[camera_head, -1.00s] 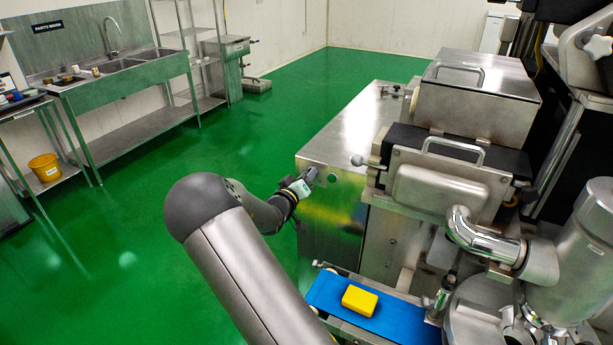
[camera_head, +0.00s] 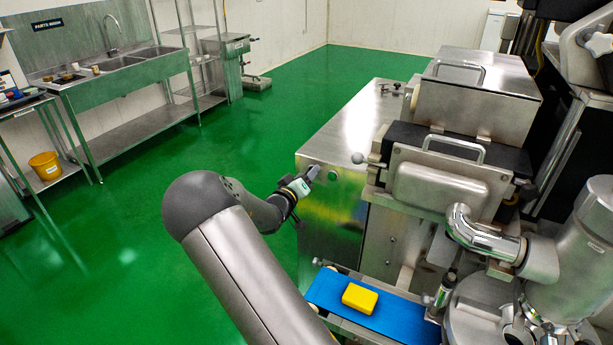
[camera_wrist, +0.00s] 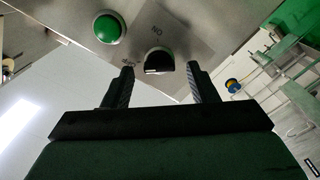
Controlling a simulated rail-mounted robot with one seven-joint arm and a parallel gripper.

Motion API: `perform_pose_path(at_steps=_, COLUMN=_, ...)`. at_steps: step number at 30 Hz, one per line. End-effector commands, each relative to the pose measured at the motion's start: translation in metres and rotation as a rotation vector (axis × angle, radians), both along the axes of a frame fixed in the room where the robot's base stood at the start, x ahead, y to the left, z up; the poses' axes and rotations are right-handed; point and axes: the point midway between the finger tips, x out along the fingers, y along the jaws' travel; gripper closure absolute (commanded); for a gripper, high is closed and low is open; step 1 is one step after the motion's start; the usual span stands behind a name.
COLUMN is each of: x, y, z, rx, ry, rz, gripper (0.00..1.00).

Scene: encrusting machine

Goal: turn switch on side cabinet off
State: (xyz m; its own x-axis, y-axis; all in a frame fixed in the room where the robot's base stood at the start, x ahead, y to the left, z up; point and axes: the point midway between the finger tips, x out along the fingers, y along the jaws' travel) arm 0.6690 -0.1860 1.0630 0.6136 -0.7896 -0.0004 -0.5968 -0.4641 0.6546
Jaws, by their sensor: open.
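The side cabinet (camera_head: 335,215) is a steel box with a flat top, left of the machine's hoppers. In the wrist view its panel (camera_wrist: 205,35) carries a black rotary switch (camera_wrist: 158,62) with a pale mark, an "ON" label beside it, and a round green button (camera_wrist: 109,27). The green button also shows in the head view (camera_head: 332,175). My gripper (camera_wrist: 163,80) is open, its two dark fingers on either side of the switch's line. Whether they touch the switch is unclear. In the head view my gripper (camera_head: 312,173) is at the cabinet's front face and hides the switch.
A blue conveyor belt (camera_head: 390,322) with a yellow block (camera_head: 360,297) lies right of my arm. Steel hoppers and a pipe (camera_head: 485,240) stand to the right. A sink bench (camera_head: 130,75) is at the back left. The green floor left of the cabinet is clear.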

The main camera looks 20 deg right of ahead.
Motion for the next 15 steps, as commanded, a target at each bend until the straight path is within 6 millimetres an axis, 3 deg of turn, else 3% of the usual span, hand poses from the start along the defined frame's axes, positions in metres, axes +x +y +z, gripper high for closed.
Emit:
perform_pose_path(at_steps=5, x=-0.018, y=0.024, z=-0.003, rx=0.003, ry=0.000, rz=0.004, gripper=0.47)
perform_pose_path(at_steps=15, x=-0.069, y=0.091, z=-0.003, rx=0.004, ry=0.000, rz=0.005, gripper=0.47)
